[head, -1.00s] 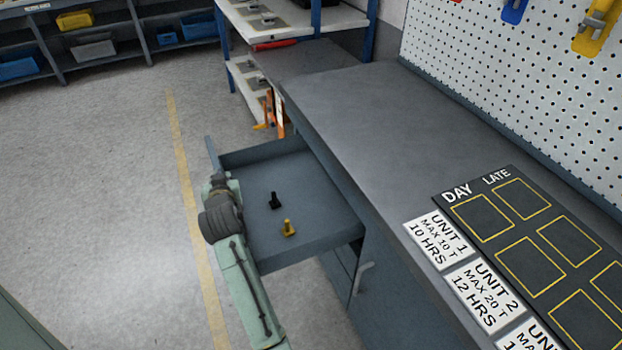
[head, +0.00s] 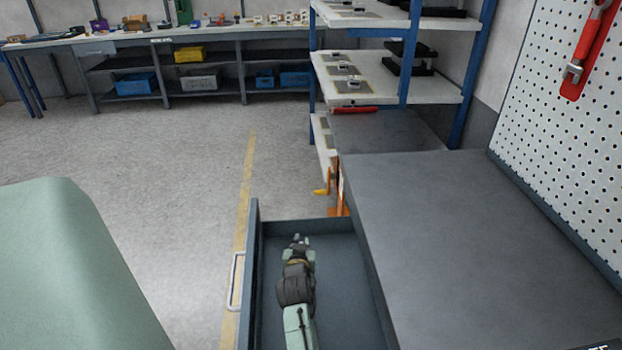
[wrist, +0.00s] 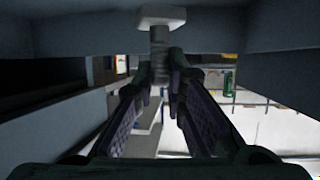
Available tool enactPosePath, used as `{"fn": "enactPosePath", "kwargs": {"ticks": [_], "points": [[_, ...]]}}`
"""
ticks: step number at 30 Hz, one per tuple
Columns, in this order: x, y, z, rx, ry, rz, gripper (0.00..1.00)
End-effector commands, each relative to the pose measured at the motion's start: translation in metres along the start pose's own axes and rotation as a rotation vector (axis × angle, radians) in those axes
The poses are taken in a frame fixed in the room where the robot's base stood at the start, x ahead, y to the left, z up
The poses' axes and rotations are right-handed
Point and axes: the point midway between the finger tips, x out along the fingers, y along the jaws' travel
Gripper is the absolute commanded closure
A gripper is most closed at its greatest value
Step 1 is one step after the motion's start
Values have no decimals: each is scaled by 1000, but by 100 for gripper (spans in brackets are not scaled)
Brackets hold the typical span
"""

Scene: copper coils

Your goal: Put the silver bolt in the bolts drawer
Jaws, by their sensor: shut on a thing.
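The open drawer (head: 340,270) is a blue-grey box pulled out from under the workbench. My gripper (head: 300,239) is over or inside it near its far end; its exact height is hard to tell. In the wrist view, my gripper's fingers (wrist: 158,85) close on the shank of the silver bolt (wrist: 158,17), whose pale, wide head stands out beyond the fingertips. Drawer-like blue-grey walls surround the bolt in that view. The bolt is not clear in the head view. No other bolts show in the visible part of the drawer.
The workbench top (head: 480,250) is bare along the drawer's right side. An orange item (head: 337,195) stands by its far corner. White shelves (head: 390,90) rise behind. Open floor (head: 150,170) lies to the left of the drawer handle (head: 235,280).

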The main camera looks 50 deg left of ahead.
Motion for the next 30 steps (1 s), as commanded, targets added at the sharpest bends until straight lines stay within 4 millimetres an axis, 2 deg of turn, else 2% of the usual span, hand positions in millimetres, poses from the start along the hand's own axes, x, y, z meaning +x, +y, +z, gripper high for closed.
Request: {"fn": "enactPosePath", "kwargs": {"ticks": [12,23,24,30], "points": [[18,1,43,0,0,0,100],[21,1,48,1,3,1,100],[21,1,49,1,2,1,88],[20,1,48,1,1,1,74]]}}
